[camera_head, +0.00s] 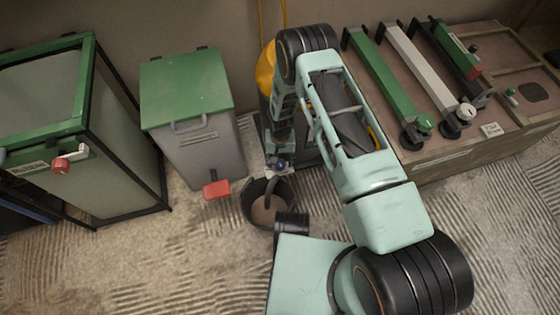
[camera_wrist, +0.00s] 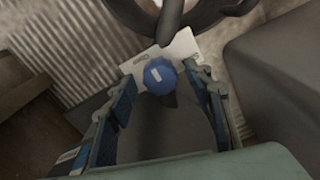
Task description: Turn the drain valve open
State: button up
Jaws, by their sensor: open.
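The drain valve shows in the wrist view as a round blue knob (camera_wrist: 160,76) in front of a pale plate (camera_wrist: 183,46). In the head view the small dark blue knob (camera_head: 277,163) sits just above a black bucket (camera_head: 254,208). A dark spout runs from the plate toward the bucket, whose rim also shows in the wrist view (camera_wrist: 238,9). My gripper (camera_wrist: 165,80) is open, with one finger on each side of the knob. I cannot tell whether either finger touches it. In the head view my arm largely hides the gripper.
A yellow vessel (camera_head: 265,68) stands partly hidden behind my arm. A grey bin with a green lid (camera_head: 187,85) is left of the bucket. A green-framed cabinet (camera_head: 85,85) stands farther left. A wooden bench (camera_head: 455,155) with long clamps is right. Ridged floor (camera_head: 150,260) is clear at the front left.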

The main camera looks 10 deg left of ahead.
aim_at(280, 163)
notch_tip(280, 163, up, 12)
dwell(0.6)
dwell(0.4)
